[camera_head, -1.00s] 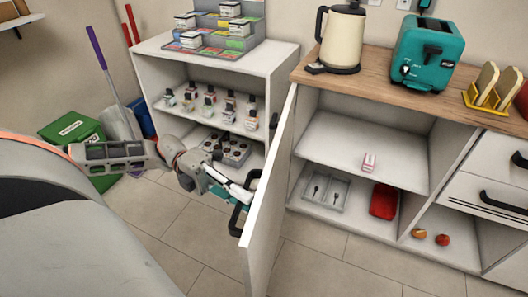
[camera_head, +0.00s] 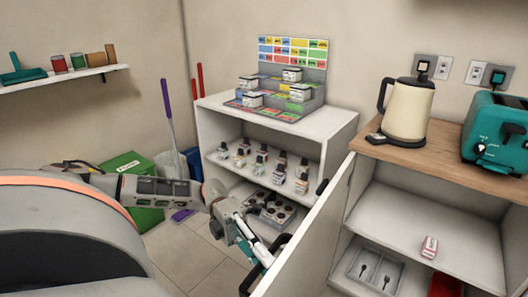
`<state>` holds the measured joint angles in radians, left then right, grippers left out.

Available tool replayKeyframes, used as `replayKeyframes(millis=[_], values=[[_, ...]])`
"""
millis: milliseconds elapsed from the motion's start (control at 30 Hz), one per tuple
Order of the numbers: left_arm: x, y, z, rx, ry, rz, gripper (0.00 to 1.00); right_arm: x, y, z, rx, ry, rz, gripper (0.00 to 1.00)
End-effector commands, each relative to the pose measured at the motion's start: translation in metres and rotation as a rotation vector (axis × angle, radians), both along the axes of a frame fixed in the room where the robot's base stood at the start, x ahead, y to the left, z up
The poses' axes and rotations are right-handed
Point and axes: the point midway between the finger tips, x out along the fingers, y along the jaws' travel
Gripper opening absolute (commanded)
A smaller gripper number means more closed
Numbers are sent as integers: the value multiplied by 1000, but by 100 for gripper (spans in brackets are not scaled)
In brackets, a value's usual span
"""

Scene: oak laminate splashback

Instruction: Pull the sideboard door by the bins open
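The white sideboard door (camera_head: 318,240) stands swung out from the sideboard, edge towards me, with the open compartment to its right. A dark bar handle (camera_head: 283,243) sits on its left face near the free end. My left gripper (camera_head: 262,257), with pale links and teal fingertip parts, is at this handle. The fingertips overlap the handle, so I cannot tell whether they are closed around it. The lower part of the door is cut off by the frame. A green bin (camera_head: 147,218) and a blue bin (camera_head: 194,163) stand at the left. My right gripper is not in view.
A white shelf unit (camera_head: 345,128) with small bottles stands behind the door. A second dark handle (camera_head: 322,187) shows near there. The worktop (camera_head: 437,150) carries a cream kettle (camera_head: 407,112) and a teal toaster (camera_head: 497,135). Tiled floor (camera_head: 190,258) is clear beside the bins.

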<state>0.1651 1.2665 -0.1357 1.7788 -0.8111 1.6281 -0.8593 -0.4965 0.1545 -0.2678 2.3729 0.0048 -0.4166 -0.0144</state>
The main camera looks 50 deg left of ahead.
Motion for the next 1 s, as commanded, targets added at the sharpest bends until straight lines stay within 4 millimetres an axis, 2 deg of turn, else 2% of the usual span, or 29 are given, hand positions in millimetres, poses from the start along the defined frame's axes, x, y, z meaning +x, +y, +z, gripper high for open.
replayKeyframes(millis=[467,567,1000], values=[[0,5,0,0,3,0,33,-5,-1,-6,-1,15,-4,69],[1,17,0,1,3,1,33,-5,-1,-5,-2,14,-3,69],[4,101,1,1,0,2,33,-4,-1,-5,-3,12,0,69]])
